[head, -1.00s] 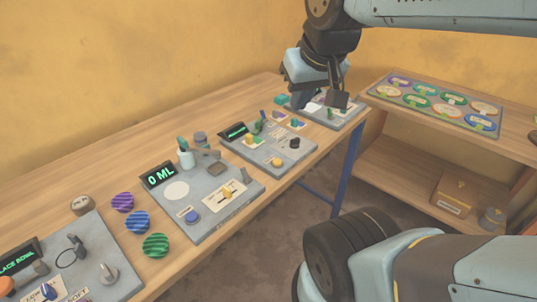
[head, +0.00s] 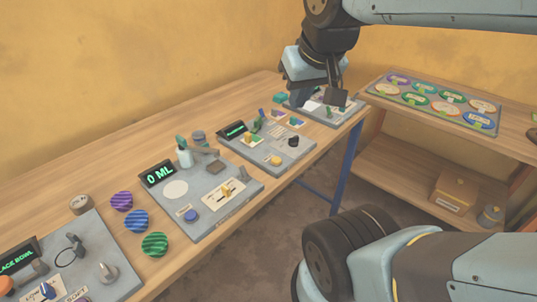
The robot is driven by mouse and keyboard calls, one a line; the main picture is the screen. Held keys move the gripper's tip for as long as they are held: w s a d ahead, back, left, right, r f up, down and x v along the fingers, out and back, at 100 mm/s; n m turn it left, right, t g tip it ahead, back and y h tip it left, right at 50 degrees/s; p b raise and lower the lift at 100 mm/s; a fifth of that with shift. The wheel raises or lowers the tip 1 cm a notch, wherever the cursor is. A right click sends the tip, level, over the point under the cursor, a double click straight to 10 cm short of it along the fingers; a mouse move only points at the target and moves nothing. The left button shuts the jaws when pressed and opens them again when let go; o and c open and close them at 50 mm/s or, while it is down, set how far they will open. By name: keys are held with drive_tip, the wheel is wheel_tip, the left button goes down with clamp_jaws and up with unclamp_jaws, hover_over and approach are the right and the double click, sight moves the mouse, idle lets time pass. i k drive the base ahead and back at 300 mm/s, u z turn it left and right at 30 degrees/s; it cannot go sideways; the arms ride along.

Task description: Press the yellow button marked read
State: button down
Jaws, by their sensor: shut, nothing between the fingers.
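My gripper (head: 337,97) is shut and empty. It appears over the far grey panel (head: 350,112) at the bench's far right end, well apart from the yellow button. It hides part of that far panel. I cannot tell whether it touches anything there.
The wooden bench (head: 150,133) also carries a panel reading "0 ML" (head: 160,174), a bowl panel (head: 98,245) at near left, and striped discs (head: 155,244). A shelf (head: 400,160) at right holds a tray of coloured plates (head: 465,118). A floor gap separates them.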

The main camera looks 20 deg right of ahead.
sight(276, 161)
drive_tip(key=z, duration=0.2)
drive_tip(key=k, duration=1.65)
drive_tip(key=u, duration=0.5)
drive_tip(key=i, duration=1)
drive_tip(key=z, duration=0.05)
